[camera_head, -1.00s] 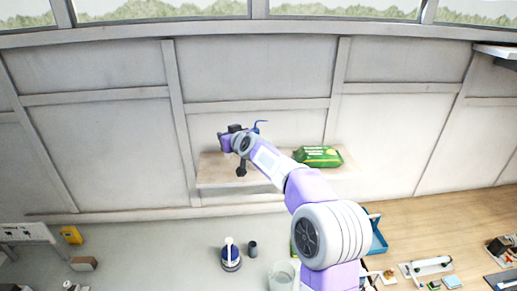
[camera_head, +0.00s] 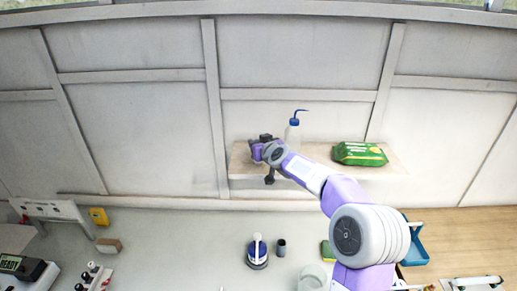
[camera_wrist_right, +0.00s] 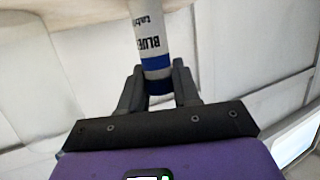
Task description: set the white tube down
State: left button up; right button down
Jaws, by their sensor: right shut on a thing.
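The white tube (camera_wrist_right: 147,25) has dark "BLUE" lettering and a blue band. My right gripper (camera_wrist_right: 158,86) is shut on its blue-banded end in the right wrist view, and the rest of the tube runs out past the top edge. In the head view my right gripper (camera_head: 264,141) is over the left part of the wall shelf (camera_head: 240,170), small and partly hidden by my own wrist. I cannot make out the tube there, nor whether it touches the shelf. My left gripper is not in view.
A wash bottle with a blue spout (camera_head: 293,132) stands on the shelf just right of my gripper. A green packet (camera_head: 359,153) lies further right. Below on the bench are a blue-and-white item (camera_head: 257,253), a dark cup (camera_head: 281,248) and a clear beaker (camera_head: 312,278).

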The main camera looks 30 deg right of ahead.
jog(key=shift+f, duration=0.1)
jog(key=c, duration=0.8)
grip_release()
